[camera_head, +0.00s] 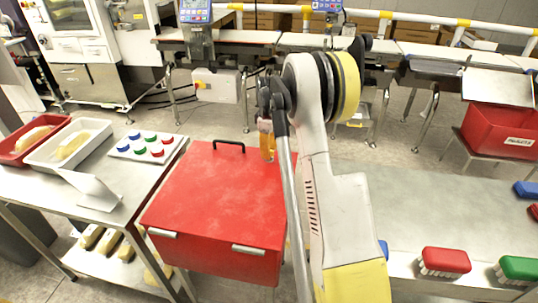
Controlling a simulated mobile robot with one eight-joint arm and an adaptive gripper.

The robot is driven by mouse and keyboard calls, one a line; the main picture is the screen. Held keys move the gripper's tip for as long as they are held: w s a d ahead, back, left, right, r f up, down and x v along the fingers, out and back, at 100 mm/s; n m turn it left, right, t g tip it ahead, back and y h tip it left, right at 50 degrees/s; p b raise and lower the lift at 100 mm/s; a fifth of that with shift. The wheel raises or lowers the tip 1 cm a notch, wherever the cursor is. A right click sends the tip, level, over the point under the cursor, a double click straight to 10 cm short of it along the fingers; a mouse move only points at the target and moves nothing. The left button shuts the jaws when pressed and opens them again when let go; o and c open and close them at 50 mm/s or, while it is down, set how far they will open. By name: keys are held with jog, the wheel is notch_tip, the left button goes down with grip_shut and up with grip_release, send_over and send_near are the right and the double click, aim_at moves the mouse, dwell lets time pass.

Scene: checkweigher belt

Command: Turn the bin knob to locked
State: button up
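The red bin (215,205) stands in the middle of the view with its flat lid closed. The lid has a black handle (229,143) at the back, and two pale latches show on the front edge. I cannot make out a knob on the bin; its right side is hidden behind my arm. My arm rises from the bottom of the view, right of the bin. A dark part with an orange-brown piece hangs beside the lid's back right and seems to be my gripper (267,148). Its fingers are too unclear to tell whether they are open.
A steel table (110,208) at left holds red and white trays and a white board (147,146) of coloured knobs. A steel bench (430,205) at right holds red and green brushes. A conveyor (430,50) runs behind. Open floor lies between.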

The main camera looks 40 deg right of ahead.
jog(key=shift+f, duration=0.1)
grip_shut()
jog(key=shift+m, duration=0.5)
jog(key=m+p, duration=0.1)
jog(key=m, duration=0.2)
jog(key=m+p, duration=0.1)
jog(key=m, duration=0.2)
jog(key=shift+m, duration=0.3)
jog(key=m+p, duration=0.1)
jog(key=m, duration=0.3)
jog(key=shift+m, duration=2.1)
